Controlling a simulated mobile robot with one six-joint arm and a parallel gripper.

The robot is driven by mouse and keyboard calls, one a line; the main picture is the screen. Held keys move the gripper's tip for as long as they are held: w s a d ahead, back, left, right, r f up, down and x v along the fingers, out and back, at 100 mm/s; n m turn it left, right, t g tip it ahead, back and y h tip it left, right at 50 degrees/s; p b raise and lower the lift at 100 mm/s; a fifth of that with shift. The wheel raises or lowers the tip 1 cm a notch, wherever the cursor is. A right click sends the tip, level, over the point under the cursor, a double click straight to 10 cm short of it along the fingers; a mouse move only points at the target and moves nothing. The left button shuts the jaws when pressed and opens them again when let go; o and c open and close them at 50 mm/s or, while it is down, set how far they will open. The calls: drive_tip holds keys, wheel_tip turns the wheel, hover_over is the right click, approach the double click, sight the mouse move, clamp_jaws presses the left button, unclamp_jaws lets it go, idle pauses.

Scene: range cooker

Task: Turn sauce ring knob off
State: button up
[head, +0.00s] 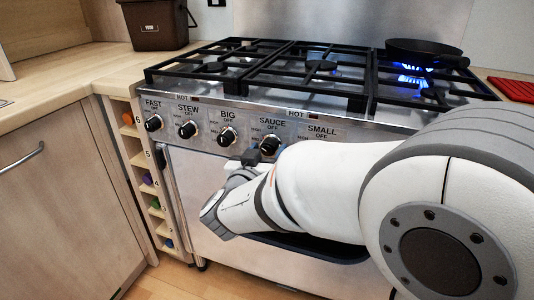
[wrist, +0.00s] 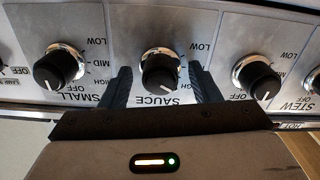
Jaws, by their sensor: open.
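The sauce knob (head: 269,145) is a round black knob with a metal collar on the cooker's front panel, fourth from the left. In the wrist view the sauce knob (wrist: 159,72) sits centred between my two dark fingers, with the SAUCE label beside it. My gripper (wrist: 163,84) is open, one finger on each side of the knob, with visible gaps. In the head view my gripper (head: 251,156) is at the panel, just left of and below the knob. I cannot read the knob's pointer with certainty.
The small knob (wrist: 60,66) and another knob (wrist: 256,77) flank the fingers. Blue flames (head: 412,80) burn under a black pan (head: 424,52) at the back right. A wooden cabinet (head: 60,170) stands left.

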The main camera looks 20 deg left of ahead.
drive_tip(key=c, duration=1)
drive_tip(key=shift+m, duration=0.4)
drive_tip(key=m+b, duration=0.2)
drive_tip(key=m, duration=0.2)
drive_tip(key=shift+f+m, duration=0.15)
drive_tip(key=shift+m, duration=0.25)
drive_tip(key=m+b, duration=0.2)
drive_tip(key=m, duration=0.2)
drive_tip(key=shift+b, duration=0.35)
drive_tip(key=shift+a+m+b, duration=0.1)
drive_tip(key=shift+m+b, duration=0.5)
drive_tip(key=shift+m, duration=0.6)
